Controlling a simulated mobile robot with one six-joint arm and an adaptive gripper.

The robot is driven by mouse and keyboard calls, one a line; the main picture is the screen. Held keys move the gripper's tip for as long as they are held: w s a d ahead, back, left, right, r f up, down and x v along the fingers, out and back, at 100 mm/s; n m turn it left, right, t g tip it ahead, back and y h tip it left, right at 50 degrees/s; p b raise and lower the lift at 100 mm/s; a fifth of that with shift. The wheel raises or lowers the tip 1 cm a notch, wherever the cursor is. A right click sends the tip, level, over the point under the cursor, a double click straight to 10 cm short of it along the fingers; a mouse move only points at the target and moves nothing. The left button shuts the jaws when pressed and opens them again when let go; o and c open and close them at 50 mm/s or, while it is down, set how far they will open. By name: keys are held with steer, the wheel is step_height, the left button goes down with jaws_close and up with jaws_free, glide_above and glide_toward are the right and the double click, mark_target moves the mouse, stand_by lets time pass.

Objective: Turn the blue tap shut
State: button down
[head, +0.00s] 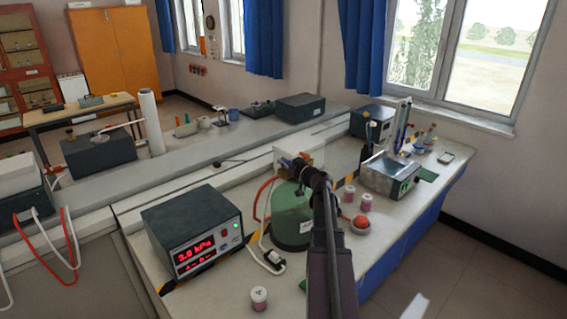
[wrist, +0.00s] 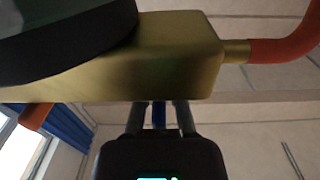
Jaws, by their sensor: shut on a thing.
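The blue tap shows in the wrist view as a narrow blue strip (wrist: 158,115) between the two fingers of my gripper (wrist: 160,112). The fingers are shut on it, just below a brass valve body (wrist: 185,60). The rest of the tap is hidden by the fingers and the brass body. In the head view a small blue part (head: 286,163) shows at the top of a green vessel (head: 290,215), beside my dark gripper (head: 306,172). My arm covers part of the vessel.
A meter (head: 192,232) reading 3.0 kPa stands left of the vessel. A red hose (head: 262,197) joins near its top; it also shows in the wrist view (wrist: 280,48). Pink-labelled jars (head: 365,202), a red ball in a dish (head: 361,222) and a metal bath (head: 391,175) stand to the right.

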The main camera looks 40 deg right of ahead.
steer(key=c, duration=0.7)
jaws_free()
steer(key=shift+c, duration=0.2)
steer(key=s, duration=1.2)
steer(key=shift+d, duration=0.4)
